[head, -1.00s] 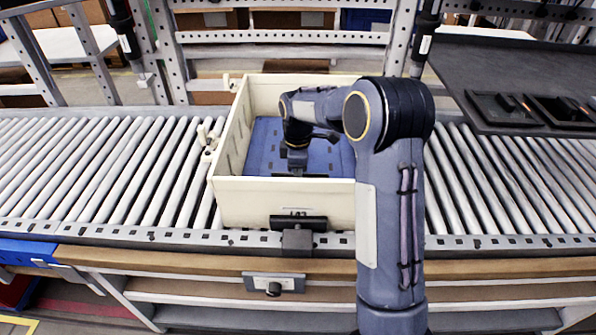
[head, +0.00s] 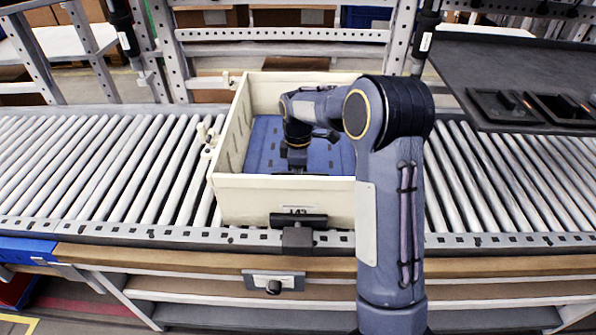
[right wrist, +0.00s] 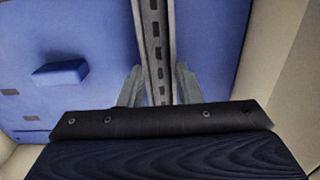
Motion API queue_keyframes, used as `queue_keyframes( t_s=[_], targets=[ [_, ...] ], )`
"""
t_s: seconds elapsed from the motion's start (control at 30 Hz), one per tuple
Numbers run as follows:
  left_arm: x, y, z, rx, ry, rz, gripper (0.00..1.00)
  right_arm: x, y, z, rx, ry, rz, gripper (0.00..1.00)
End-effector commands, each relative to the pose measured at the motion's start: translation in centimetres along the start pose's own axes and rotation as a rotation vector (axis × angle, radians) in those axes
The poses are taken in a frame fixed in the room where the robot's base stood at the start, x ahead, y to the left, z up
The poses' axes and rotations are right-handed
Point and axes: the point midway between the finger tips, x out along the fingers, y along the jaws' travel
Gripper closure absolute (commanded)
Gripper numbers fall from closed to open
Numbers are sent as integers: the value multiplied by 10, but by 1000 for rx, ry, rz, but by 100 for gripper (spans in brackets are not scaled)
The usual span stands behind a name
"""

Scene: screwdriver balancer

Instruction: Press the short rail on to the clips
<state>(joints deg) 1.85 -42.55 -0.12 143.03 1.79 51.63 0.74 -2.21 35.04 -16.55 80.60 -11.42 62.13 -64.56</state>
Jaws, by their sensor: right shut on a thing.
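My right arm reaches down into the cream box, and its gripper (head: 297,166) is low over the blue floor near the front wall. In the right wrist view the two grey fingers of the right gripper (right wrist: 160,88) stand either side of a grey slotted rail (right wrist: 156,40) and are shut on it. The rail runs away from the gripper, over the blue panel. The clips cannot be made out, and the rail's underside is hidden. My left gripper is not in view.
The cream box (head: 240,196) stands on a roller conveyor (head: 90,165); its blue floor panel (head: 262,150) has small dark slots. A raised blue block (right wrist: 60,73) is left of the rail. A dark shelf with black trays (head: 502,105) is at the right.

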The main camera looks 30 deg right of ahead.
Motion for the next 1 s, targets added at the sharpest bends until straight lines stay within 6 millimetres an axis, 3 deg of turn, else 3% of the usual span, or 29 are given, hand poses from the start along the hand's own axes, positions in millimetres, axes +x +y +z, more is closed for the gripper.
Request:
queue_keyframes(
  t_s=[0.83,0.87,1.0],
  targets=[
    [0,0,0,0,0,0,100,5,0,0,1,-1,0,96],
    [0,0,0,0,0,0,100,5,0,0,1,-1,0,66],
    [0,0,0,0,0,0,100,5,0,0,0,-1,0,48]
  ],
)
